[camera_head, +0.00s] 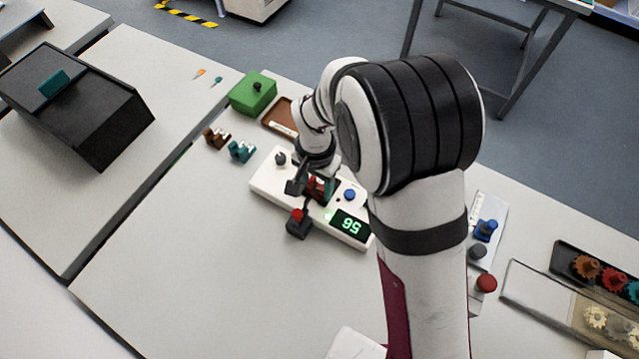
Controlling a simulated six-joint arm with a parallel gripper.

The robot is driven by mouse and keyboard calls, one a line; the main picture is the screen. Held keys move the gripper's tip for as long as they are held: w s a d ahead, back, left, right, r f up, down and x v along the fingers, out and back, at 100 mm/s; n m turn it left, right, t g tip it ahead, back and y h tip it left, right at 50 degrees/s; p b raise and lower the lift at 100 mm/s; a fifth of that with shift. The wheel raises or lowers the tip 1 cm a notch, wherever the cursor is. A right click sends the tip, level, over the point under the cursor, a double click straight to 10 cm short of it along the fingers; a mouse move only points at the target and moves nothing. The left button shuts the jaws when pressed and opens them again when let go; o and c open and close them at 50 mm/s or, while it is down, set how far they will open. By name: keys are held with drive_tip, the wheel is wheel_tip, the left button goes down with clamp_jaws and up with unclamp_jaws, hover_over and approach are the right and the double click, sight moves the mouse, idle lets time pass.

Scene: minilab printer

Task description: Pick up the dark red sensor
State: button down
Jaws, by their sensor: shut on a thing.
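The dark red sensor (317,187) shows in the head view between the dark fingers of my gripper (314,187). My gripper is shut on it, at the white device with a green display (264,182). The fingers and wrist hide part of the sensor. I cannot tell whether the sensor touches the device or is lifted clear of it.
A dark block with a red top (298,228) stands just in front of the device. Brown (215,138) and teal (241,151) parts stand to the left. A green box (252,93) and a brown tray (276,118) are behind. The table's front left is clear.

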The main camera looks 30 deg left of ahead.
sight(318, 193)
drive_tip(key=r, duration=0.4)
drive_tip(key=shift+w+d+r, duration=0.1)
drive_tip(key=shift+d+r, duration=0.1)
drive_tip(key=w+d+r, duration=0.3)
drive_tip(key=d+r, duration=0.3)
drive_tip(key=d, duration=0.5)
drive_tip(key=shift+r, duration=0.3)
